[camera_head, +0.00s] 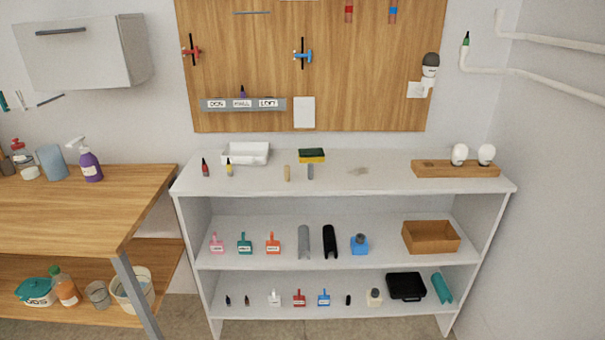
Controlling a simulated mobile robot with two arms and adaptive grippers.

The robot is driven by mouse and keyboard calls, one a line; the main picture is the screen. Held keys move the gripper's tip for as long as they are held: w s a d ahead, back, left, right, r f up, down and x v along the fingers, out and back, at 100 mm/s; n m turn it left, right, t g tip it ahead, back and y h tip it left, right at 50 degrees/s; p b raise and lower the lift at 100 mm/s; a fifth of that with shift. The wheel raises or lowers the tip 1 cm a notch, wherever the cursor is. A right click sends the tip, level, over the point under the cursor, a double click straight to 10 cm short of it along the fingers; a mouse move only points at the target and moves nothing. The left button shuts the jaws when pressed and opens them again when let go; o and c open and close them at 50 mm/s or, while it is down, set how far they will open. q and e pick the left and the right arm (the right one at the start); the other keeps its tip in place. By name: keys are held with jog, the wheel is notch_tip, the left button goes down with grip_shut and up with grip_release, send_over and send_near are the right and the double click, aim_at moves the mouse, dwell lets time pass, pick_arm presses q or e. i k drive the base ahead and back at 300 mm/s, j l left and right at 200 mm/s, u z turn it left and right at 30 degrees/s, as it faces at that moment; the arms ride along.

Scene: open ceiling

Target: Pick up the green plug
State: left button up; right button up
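Neither of my grippers shows in the head view.
A white shelf unit (340,185) stands below the board, with bottles, a sponge (312,154) and a wooden block with white bulbs (455,169) on top. A wooden bench (80,205) stands at left. A white pipe (550,79) runs along the right wall.

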aim_at(466, 43)
jog(key=i+l+z, duration=0.15)
jog(key=l, duration=0.35)
jog(key=i+l+z, duration=0.2)
jog(key=i+l, duration=0.15)
jog(key=i+l+z, duration=0.15)
jog(key=i+l, duration=0.15)
jog(key=l, duration=0.2)
jog(key=i+j, duration=0.3)
jog(key=i+j+z, duration=0.1)
jog(key=i+j, duration=0.15)
jog(key=j, duration=0.25)
